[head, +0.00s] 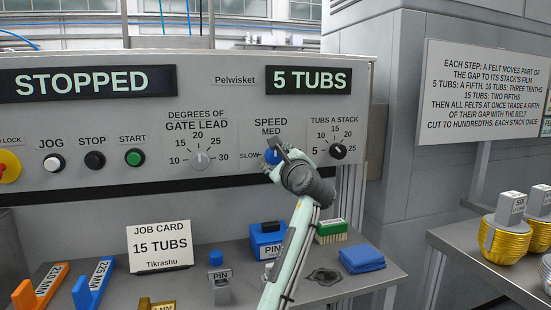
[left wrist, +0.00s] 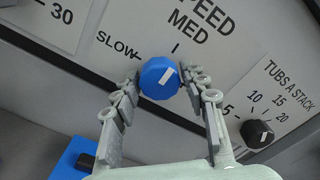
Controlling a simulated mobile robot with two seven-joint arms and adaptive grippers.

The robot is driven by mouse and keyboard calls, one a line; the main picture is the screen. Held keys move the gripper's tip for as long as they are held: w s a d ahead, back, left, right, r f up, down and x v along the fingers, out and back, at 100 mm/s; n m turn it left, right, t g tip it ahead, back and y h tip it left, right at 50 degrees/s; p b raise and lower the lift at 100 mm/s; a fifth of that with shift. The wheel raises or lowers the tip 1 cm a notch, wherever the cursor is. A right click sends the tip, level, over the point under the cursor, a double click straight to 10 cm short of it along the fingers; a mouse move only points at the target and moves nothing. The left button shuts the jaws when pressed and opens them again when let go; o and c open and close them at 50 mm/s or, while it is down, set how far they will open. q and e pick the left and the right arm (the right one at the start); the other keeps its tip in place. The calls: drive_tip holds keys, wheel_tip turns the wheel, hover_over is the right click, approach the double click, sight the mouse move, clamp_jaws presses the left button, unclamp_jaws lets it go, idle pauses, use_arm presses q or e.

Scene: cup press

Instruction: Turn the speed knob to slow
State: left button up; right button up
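The blue speed knob (head: 272,157) sits on the grey control panel under the SPEED label, with SLOW at its left and MED above. In the left wrist view the knob (left wrist: 158,80) has a white mark pointing roughly toward the MED tick. My left gripper (head: 281,153) is in front of the knob and partly hides it in the head view. In the left wrist view its open fingers (left wrist: 162,84) stand on either side of the knob, very close; I cannot tell whether they touch it. My right gripper is not in view.
The tubs-a-stack knob (head: 338,151) is close to the right of my gripper. The gate lead knob (head: 200,159) is to the left. The display reads STOPPED (head: 89,82).

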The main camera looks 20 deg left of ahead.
use_arm(q)
drive_tip(key=c, duration=0.7)
drive_tip(key=shift+n, duration=0.3)
drive_tip(key=n, duration=0.7)
drive_tip(key=shift+b, duration=0.3)
drive_tip(key=n+b, duration=0.1)
drive_tip(key=n, duration=0.2)
drive_tip(key=shift+f+n, duration=0.1)
drive_tip(key=shift+n, duration=0.3)
drive_tip(key=n+b, duration=0.1)
drive_tip(key=n, duration=0.2)
drive_tip(key=shift+n, duration=0.3)
drive_tip(key=shift+n+b, duration=0.85)
drive_tip(key=shift+n, duration=0.75)
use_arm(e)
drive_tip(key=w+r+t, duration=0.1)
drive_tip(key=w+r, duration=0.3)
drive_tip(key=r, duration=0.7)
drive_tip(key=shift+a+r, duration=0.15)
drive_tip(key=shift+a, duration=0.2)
